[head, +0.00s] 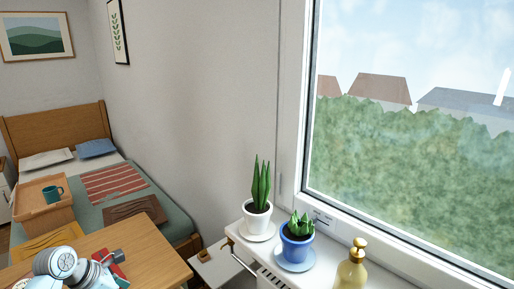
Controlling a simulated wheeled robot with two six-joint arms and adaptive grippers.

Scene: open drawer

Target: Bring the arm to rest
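Part of my arm with pale blue and white joints shows at the bottom left, over the wooden table (150,258). A small dark part at its right end looks like my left gripper (118,257). It is too small to tell whether its fingers are open or shut, and I see nothing clearly held in it. A red item (118,270) lies on the table just below it, partly hidden by the arm. My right gripper is not in view.
A white windowsill (320,277) carries a white-potted plant (257,214), a blue-potted plant (297,246) and a yellow pump bottle (352,270). A white surface (222,268) with a small brown item lies below, right of the table. A bed (160,213) with a tray (40,209) stands behind.

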